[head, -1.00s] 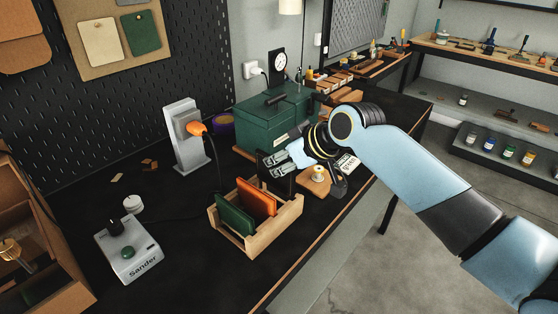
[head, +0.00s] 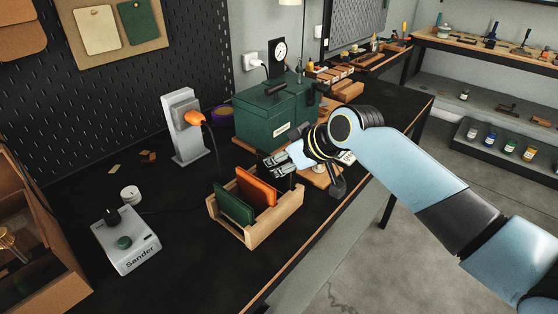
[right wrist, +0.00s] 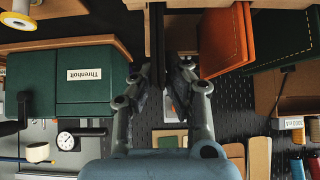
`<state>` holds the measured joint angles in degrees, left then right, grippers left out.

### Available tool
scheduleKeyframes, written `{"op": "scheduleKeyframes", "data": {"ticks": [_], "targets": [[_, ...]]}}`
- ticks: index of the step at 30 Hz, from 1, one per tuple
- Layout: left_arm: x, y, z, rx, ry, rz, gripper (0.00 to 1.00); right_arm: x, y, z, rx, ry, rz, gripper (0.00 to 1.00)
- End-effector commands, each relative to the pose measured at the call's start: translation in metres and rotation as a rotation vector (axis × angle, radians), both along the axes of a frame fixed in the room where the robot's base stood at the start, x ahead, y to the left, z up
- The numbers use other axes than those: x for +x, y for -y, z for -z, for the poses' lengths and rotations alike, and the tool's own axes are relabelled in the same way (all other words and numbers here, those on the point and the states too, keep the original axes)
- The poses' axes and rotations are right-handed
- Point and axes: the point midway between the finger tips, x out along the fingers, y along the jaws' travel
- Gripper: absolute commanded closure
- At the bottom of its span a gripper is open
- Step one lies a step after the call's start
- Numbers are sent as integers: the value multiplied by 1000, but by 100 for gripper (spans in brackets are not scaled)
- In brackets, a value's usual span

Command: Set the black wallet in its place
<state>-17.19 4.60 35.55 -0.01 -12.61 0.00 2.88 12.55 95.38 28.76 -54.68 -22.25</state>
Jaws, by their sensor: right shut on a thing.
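The black wallet (right wrist: 155,38) is between the fingers of my right gripper (right wrist: 165,72) in the right wrist view, seen nearly edge-on. The holder carries a green wallet (head: 233,207) and an orange wallet (head: 258,191), both upright. In the right wrist view the orange wallet (right wrist: 226,45) is close beside the black one, with the green wallet (right wrist: 288,38) beyond. My left gripper is not in view.
A green box (head: 270,120) stands behind my right gripper. A Sander unit (head: 127,243) is at the left. The dark bench between it and the holder is mostly clear.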

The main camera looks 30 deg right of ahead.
Motion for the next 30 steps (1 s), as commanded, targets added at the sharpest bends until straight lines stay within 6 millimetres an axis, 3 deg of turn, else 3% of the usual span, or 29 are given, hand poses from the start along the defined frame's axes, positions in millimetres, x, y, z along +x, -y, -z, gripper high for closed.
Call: {"op": "scheduleKeyframes", "data": {"ticks": [23,24,30], "targets": [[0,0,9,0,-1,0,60,0,0,14,1,0,1,100],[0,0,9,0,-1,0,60,0,0,14,1,0,1,87],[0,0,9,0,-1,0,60,0,0,14,1,0,1,63]]}}
